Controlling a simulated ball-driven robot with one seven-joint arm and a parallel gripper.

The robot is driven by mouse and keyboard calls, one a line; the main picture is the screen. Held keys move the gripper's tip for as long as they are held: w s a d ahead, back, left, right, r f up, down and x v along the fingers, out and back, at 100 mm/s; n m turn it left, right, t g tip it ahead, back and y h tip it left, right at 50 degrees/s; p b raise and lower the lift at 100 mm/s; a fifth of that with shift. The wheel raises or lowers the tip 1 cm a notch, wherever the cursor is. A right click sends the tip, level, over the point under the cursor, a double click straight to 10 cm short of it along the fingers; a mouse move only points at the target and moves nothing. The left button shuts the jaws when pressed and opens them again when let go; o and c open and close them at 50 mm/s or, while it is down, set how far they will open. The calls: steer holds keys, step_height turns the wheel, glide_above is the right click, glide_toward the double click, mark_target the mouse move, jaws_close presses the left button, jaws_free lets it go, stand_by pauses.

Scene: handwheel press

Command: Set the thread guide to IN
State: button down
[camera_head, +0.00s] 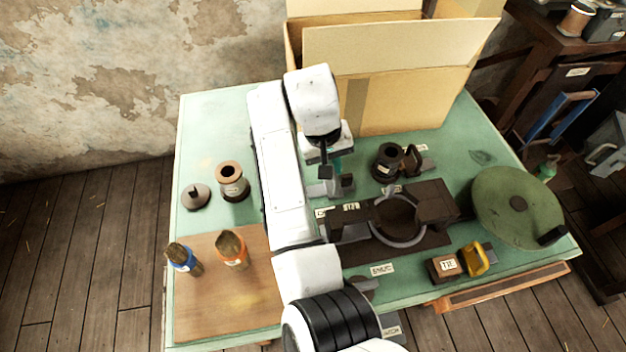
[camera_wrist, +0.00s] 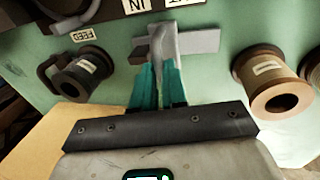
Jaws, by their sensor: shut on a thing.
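The thread guide (camera_wrist: 198,42) is a grey metal bar with an upright tab, on the green tabletop. My gripper (camera_wrist: 158,72) has teal fingers shut on the guide's tab. It also shows in the head view (camera_head: 334,164), pointing down at the guide. An IN label (camera_wrist: 137,5) appears upside down beyond the guide in the wrist view, left of a second label (camera_wrist: 184,2) that is cut off by the frame edge.
The dark press (camera_head: 432,202) stands right of the guide. A spool labelled FEED (camera_head: 388,160) stands close behind it, and a brown spool (camera_head: 232,182) stands left of my arm. A large cardboard box (camera_head: 400,85) fills the back. A green handwheel (camera_head: 518,208) is at the right.

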steer(key=shift+w+d+p, duration=0.25)
steer(key=shift+d, duration=0.55)
steer(key=shift+w+d+p, duration=0.25)
steer(key=shift+d, duration=0.5)
steer(key=c, duration=1.2)
jaws_free()
steer(key=shift+d, duration=0.2)
steer(key=shift+o, duration=0.2)
steer(key=shift+a+r, duration=0.1)
step_height(320, 180, up, 10)
steer(key=a, duration=0.2)
steer(key=shift+s+r, duration=0.2)
steer(key=shift+s, duration=0.1)
